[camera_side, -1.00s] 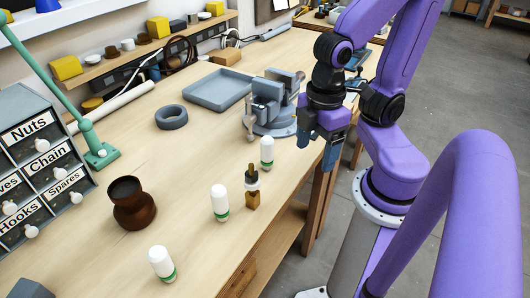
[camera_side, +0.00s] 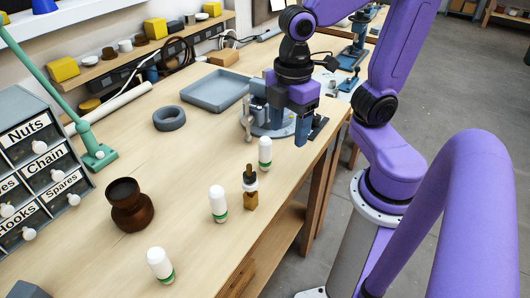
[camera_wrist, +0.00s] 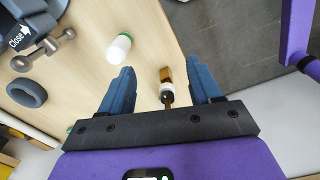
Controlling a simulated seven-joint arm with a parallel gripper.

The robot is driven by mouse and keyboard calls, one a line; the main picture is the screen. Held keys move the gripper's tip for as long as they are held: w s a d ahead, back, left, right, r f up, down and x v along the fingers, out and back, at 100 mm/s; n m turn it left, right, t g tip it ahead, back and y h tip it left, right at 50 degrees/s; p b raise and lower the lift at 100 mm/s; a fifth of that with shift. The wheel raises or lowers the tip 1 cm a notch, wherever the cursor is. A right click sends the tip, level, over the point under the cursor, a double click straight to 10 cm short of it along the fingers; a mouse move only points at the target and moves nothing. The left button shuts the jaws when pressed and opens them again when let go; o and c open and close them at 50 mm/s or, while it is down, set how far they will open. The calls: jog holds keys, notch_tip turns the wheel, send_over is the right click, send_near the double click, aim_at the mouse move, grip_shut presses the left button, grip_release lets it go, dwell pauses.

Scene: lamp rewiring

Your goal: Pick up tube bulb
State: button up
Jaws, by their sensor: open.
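Three upright white tubes, each with a green band near its base, stand on the wooden bench; which of them the task calls the tube bulb, I cannot tell. In the side view they are the far tube (camera_side: 265,152), the middle tube (camera_side: 218,203) and the near tube (camera_side: 160,264). My gripper (camera_side: 288,122) is open and empty above the bench, beside the vise and just behind and right of the far tube. In the wrist view my gripper (camera_wrist: 161,72) has blue fingers spread wide. A white tube (camera_wrist: 118,48) shows outside them, up and left of the left finger.
The grey vise (camera_side: 258,118), tray (camera_side: 214,90), dark ring (camera_side: 169,118) and brown pot (camera_side: 130,205) surround a clear bench middle.

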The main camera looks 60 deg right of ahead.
jog(key=w+d+r+n, duration=0.3)
jog(key=w+r, duration=0.2)
jog(key=w, duration=0.3)
send_near(265, 153)
jog(key=f, duration=0.2)
jog(key=w+d+f, duration=0.1)
jog(key=f, duration=0.3)
jog(key=shift+w+d, duration=0.3)
jog(key=f, duration=0.4)
jog(key=shift+s+a, duration=0.2)
jog(key=shift+s, duration=0.15)
jog(key=shift+f, duration=0.7)
jog(key=c, duration=1.1)
